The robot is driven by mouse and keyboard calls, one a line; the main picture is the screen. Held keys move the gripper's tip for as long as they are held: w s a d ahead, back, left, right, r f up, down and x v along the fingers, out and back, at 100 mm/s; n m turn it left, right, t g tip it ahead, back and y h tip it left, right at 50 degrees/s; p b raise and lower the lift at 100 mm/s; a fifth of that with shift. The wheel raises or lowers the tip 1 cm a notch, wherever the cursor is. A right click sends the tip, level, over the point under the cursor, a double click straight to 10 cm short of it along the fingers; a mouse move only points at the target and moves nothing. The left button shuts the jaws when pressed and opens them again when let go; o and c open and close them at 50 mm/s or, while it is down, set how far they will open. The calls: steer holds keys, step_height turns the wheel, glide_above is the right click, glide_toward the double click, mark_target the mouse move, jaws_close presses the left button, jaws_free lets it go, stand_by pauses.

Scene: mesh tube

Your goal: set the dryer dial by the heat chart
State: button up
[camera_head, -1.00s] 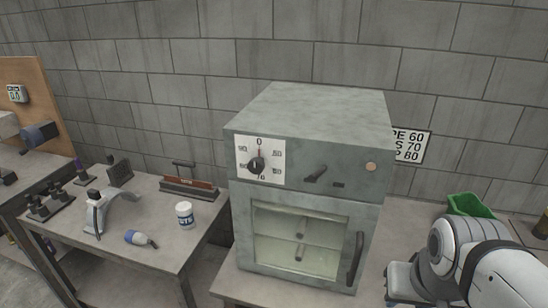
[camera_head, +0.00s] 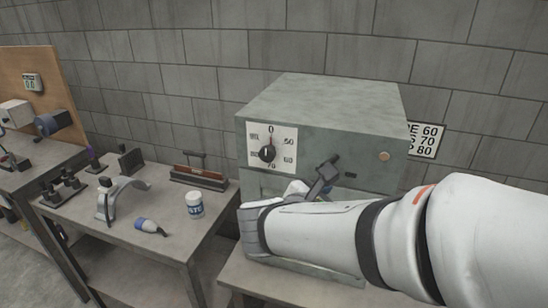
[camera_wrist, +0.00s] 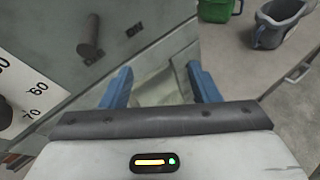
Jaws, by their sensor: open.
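The grey dryer (camera_head: 330,100) stands on the bench with a white dial plate on its front. The black dial (camera_head: 267,153) has its mark pointing up, at or near 0; 50, 60 and 70 show around it. In the wrist view only the edge of the dial (camera_wrist: 5,114) shows at far left, with 60 and 70 beside it. The heat chart (camera_head: 425,140) is on the wall, partly hidden by the dryer; 60, 70 and 80 are readable. My gripper (camera_wrist: 160,86) is open and empty in front of the dryer, right of and below the dial.
A dark lever (camera_wrist: 89,36) sticks out of the panel near my fingers. My arm hides most of the dryer door. A green bin (camera_wrist: 216,9) and a grey vessel (camera_wrist: 281,22) stand to the right. The left bench holds a white jar (camera_head: 195,205) and tools.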

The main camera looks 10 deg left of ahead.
mark_target(266, 157)
steer(key=s+a+r+n+t+y, duration=0.1)
steer(key=a+r+n+t+y, duration=0.15)
steer(key=a+n, duration=0.4)
steer(key=s+a+r+n+t+y, duration=0.1)
steer(key=a+n+t+y, duration=0.25)
steer(key=a, duration=0.65)
steer(key=w, duration=0.2)
steer(key=w+p, duration=0.1)
steer(key=w, duration=0.3)
steer(key=shift+w+d+r, duration=0.15)
steer(key=shift+r, duration=0.1)
steer(key=shift+w+p, duration=0.3)
steer(key=shift+w, duration=0.45)
steer(key=shift+c, duration=0.3)
steer(key=shift+f, duration=0.15)
steer(key=c, duration=0.9)
